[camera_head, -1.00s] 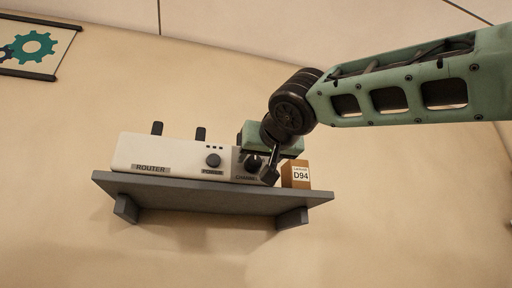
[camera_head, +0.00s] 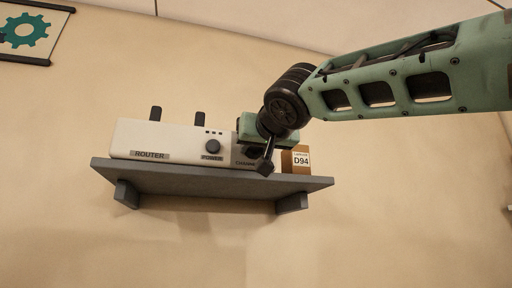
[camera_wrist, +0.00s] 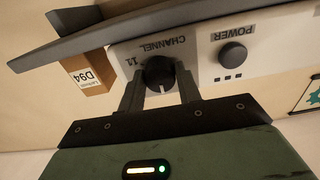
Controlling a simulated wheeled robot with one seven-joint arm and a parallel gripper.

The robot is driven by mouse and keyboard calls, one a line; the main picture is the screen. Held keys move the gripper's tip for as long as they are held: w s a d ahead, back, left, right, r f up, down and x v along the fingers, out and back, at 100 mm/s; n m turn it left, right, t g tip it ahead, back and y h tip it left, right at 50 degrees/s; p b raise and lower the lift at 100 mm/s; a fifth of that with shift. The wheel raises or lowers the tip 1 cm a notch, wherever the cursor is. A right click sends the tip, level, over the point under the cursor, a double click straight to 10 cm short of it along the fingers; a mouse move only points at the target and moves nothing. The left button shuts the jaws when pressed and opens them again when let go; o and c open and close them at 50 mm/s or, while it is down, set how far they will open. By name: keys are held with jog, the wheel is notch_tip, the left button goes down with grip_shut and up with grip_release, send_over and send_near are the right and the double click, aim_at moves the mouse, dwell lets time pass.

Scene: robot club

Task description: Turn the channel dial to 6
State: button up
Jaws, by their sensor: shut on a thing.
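The channel dial (camera_wrist: 158,73) is a black round knob on the front of the white router (camera_head: 180,140), beside the word CHANNEL. In the wrist view the number 11 is printed next to it; other numbers are hidden by my gripper. My gripper (camera_wrist: 160,88) has one finger on each side of the dial and is shut on it. In the head view my gripper (camera_head: 262,158) covers most of the dial at the router's right end.
The power knob (camera_head: 213,146) is left of the channel dial in the head view. A brown box marked D94 (camera_head: 296,160) stands close to my gripper's right. The grey shelf (camera_head: 200,182) bears both. Two black antennas rise behind the router.

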jog(key=shift+f+m+b, duration=0.1)
jog(key=shift+m+b, duration=0.2)
jog(key=shift+b, duration=0.2)
jog(key=shift+d+f+m+b, duration=0.1)
jog(key=shift+m+b, duration=0.6)
jog(key=shift+b, duration=0.2)
jog(key=m+b, duration=0.2)
jog(key=shift+m+b, duration=0.3)
jog(key=shift+b, duration=0.05)
jog(key=m+b, duration=0.2)
jog(key=m, duration=0.1)
jog(key=shift+r+m+b, duration=0.15)
jog(key=shift+m+b, duration=0.1)
jog(key=shift+m, duration=0.7)
jog(key=shift+r+m+b, duration=0.1)
jog(key=shift+m+b, duration=0.1)
jog(key=shift+m, duration=0.75)
jog(key=o, duration=1)
